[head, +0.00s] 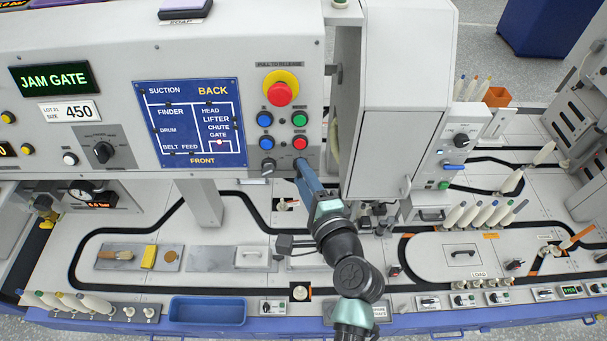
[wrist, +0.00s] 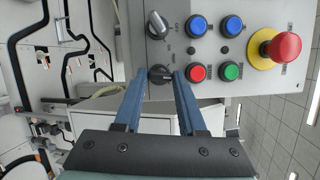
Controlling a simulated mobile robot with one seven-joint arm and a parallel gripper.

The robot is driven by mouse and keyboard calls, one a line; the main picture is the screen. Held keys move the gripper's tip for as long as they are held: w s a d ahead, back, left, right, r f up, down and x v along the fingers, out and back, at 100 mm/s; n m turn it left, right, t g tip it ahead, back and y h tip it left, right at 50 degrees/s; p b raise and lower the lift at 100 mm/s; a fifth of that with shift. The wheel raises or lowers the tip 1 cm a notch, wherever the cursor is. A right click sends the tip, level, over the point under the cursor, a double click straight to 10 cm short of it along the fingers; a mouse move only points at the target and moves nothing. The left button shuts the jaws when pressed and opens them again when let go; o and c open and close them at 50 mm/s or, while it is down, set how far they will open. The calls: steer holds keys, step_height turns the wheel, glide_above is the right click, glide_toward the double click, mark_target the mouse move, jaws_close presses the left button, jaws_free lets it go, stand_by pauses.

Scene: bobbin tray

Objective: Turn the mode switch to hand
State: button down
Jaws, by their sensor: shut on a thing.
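Two rotary selector knobs sit low on the operator panel, below the push buttons. The black knob (wrist: 160,74) below the red button lies between my gripper's fingertips. My gripper (wrist: 159,80) is shut on this knob, with one blue finger on each side. In the head view my gripper (head: 300,168) reaches up to the panel's lower edge and hides that knob. The other knob (wrist: 157,24), with a grey handle, is free; it also shows in the head view (head: 268,167). The labels around both knobs are too small to read, so I cannot tell the switch's position.
A red emergency button (head: 281,92) on a yellow ring is above red, green and blue push buttons (head: 265,119). A grey cabinet (head: 400,100) stands close on the right of my gripper. A conveyor table with a blue tray (head: 207,311) lies below.

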steer(key=n+g+p, duration=0.1)
steer(key=n, duration=0.2)
steer(key=n+h+p, duration=0.1)
steer(key=n, duration=0.2)
steer(key=n+g+h+p, duration=0.1)
steer(key=n, duration=0.2)
steer(key=shift+a+r+g, duration=0.1)
steer(key=shift+r+g, duration=0.15)
steer(key=shift+g, duration=0.05)
steer(key=shift+n, duration=0.3)
steer(key=shift+c, duration=2.4)
jaws_free()
steer(key=b+v, duration=0.2)
steer(key=v, duration=1.1)
steer(key=shift+b, duration=0.4)
